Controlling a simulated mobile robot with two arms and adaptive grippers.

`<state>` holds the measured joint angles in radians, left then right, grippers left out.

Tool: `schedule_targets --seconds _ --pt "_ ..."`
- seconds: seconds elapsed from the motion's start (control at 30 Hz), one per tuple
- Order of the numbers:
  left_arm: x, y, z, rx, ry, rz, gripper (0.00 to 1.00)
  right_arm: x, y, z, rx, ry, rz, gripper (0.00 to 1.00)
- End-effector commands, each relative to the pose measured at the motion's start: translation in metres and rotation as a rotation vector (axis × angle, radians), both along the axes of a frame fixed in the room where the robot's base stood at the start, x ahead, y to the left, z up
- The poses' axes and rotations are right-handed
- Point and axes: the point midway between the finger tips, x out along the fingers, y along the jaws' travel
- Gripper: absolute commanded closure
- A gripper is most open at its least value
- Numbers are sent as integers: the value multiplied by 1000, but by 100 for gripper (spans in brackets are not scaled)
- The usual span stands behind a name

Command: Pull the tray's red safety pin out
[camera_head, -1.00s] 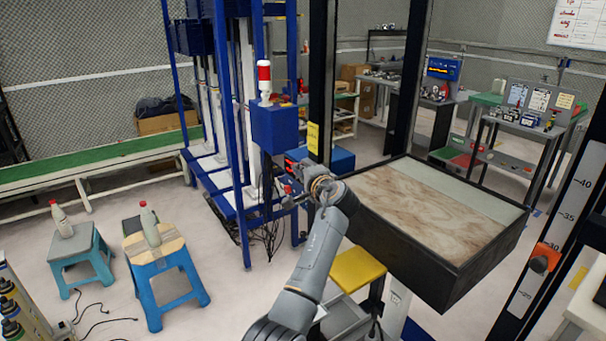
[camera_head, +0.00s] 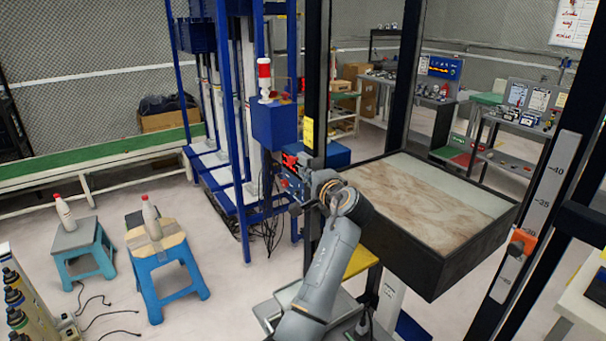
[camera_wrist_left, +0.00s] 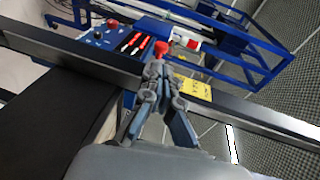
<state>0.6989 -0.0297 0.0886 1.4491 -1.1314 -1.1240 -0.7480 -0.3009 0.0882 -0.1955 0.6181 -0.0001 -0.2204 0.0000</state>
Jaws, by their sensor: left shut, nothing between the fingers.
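The tray (camera_head: 455,268) is a wide, dark-walled box with a marbled, sandy-looking surface, right of the middle in the head view. My left gripper (camera_head: 296,207) is beside the dark post at the tray's left corner. In the left wrist view my left gripper (camera_wrist_left: 158,70) has its fingers closed together and empty. A small red knob (camera_wrist_left: 161,48), which looks like the safety pin, shows just beyond the fingertips. I cannot tell whether they touch. The pin cannot be made out clearly in the head view. My right gripper is not in view.
A blue control panel (camera_wrist_left: 97,35) with knobs and red-handled items is close to the gripper. Dark posts (camera_head: 316,80) frame the tray. A blue rack (camera_head: 228,120) stands behind. Two blue stools (camera_head: 170,275) with bottles stand at left on open floor.

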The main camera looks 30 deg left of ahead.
Motion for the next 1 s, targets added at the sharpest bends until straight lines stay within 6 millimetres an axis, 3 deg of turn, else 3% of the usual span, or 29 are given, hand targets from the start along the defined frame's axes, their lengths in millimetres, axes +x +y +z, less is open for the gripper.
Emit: schedule_targets --seconds 0.13,0.3,0.53,1.0 --pt "-13 -23 1 -2 -2 -3 100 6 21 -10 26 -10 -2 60" --pt "-22 -37 6 0 -2 -2 100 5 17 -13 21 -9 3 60" --pt "-25 -41 8 0 1 -1 100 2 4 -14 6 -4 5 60" --pt "-25 -40 8 0 0 -2 100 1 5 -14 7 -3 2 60"
